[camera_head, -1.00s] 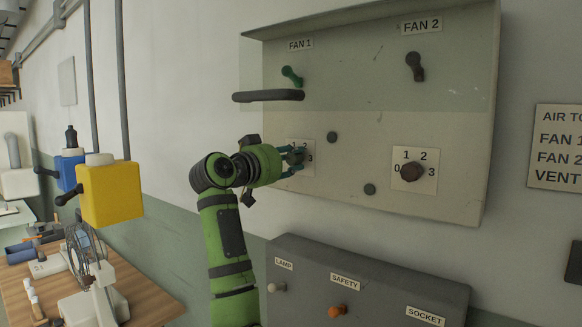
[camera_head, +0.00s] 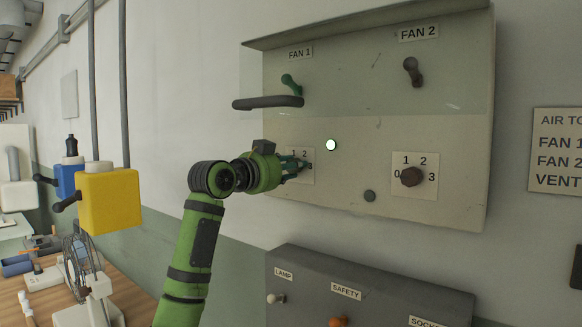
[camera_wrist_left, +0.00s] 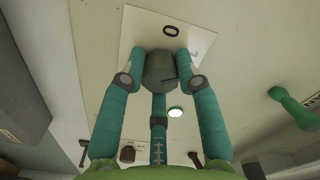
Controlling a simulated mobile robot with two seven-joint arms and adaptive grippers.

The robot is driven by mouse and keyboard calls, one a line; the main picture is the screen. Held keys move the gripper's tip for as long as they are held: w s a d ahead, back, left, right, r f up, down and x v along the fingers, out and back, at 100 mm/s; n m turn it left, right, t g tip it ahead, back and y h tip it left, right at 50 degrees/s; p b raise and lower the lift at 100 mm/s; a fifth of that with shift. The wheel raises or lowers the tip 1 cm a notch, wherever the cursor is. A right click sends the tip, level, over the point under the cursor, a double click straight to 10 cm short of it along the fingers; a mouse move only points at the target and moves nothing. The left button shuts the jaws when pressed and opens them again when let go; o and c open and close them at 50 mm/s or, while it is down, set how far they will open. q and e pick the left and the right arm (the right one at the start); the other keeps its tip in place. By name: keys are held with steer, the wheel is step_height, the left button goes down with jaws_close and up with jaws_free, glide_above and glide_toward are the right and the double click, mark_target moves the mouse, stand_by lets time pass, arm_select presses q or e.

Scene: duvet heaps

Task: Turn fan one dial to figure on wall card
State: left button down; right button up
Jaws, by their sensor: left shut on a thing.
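The fan one dial is a dark round knob on a white numbered plate (camera_head: 301,175) at the lower left of the panel. My left gripper (camera_head: 302,165) is shut on this dial and hides most of it in the head view. In the left wrist view the dial (camera_wrist_left: 160,72) sits between the teal fingers, with a dark line on its side. The 0 on its plate shows above it; other figures are largely hidden. The wall card (camera_head: 558,150) at the right edge names fan 1, fan 2 and vent, but its figures are cut off. My right gripper is out of view.
A lit round lamp (camera_head: 331,145) is right of the dial. The fan two dial (camera_head: 411,177) is farther right. Above are a green fan 1 lever (camera_head: 291,84), a dark fan 2 lever (camera_head: 413,72) and a dark handle bar (camera_head: 268,103). A grey switch box (camera_head: 370,285) is below.

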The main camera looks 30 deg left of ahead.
arm_select(q)
steer(key=shift+w+f+m, duration=0.1)
steer(key=shift+f+m, duration=0.2)
steer(key=shift+f, duration=0.05)
stand_by(0.3)
steer(key=c, duration=0.9)
jaws_free()
steer(key=shift+a+r, duration=0.1)
steer(key=shift+r, duration=0.1)
steer(key=s, duration=1.2)
steer(key=shift+a, duration=0.45)
